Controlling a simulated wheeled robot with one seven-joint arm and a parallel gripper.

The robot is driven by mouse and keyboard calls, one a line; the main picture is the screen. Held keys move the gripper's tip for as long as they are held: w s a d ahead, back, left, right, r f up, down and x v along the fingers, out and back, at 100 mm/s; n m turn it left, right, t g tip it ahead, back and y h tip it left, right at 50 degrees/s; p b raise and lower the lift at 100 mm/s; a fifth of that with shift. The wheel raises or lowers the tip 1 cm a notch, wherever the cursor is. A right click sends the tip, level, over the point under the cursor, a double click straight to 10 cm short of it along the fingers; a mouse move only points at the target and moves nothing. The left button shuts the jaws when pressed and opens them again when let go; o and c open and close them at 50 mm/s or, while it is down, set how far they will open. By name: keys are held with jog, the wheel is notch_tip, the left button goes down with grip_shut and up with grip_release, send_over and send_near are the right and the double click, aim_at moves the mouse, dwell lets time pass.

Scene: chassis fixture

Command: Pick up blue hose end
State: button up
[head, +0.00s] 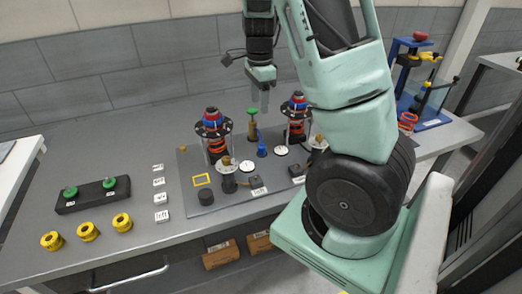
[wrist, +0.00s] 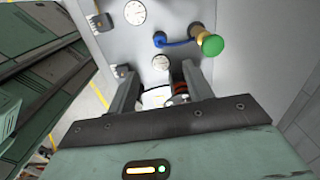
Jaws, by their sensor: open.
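The blue hose end (head: 262,148) stands upright on the grey chassis plate (head: 232,205), just right of the brass post with a green knob (head: 252,114). In the wrist view the blue hose (wrist: 175,42) lies beyond my fingertips, beside the green knob (wrist: 212,46). My gripper (head: 264,104) is above the plate, pointing down over the area of the green knob and hose. In the wrist view my gripper (wrist: 160,82) has its two fingers apart, with none of the hose between them.
Coil-spring struts with blue and red tops (head: 212,125) stand on both sides of the hose. White gauges (head: 281,150) and black blocks sit on the plate. Yellow rings (head: 87,231) and a black tray (head: 93,194) lie left. A blue stand (head: 432,115) is at the right.

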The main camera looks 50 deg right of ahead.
send_over(262, 145)
jog(key=f, duration=1)
jog(key=shift+w+d+f, duration=0.1)
jog(key=shift+d+f, duration=0.1)
jog(key=shift+f, duration=0.2)
jog(key=shift+a+f, duration=0.15)
jog(key=shift+f, duration=3.1)
jog(key=c, duration=1.1)
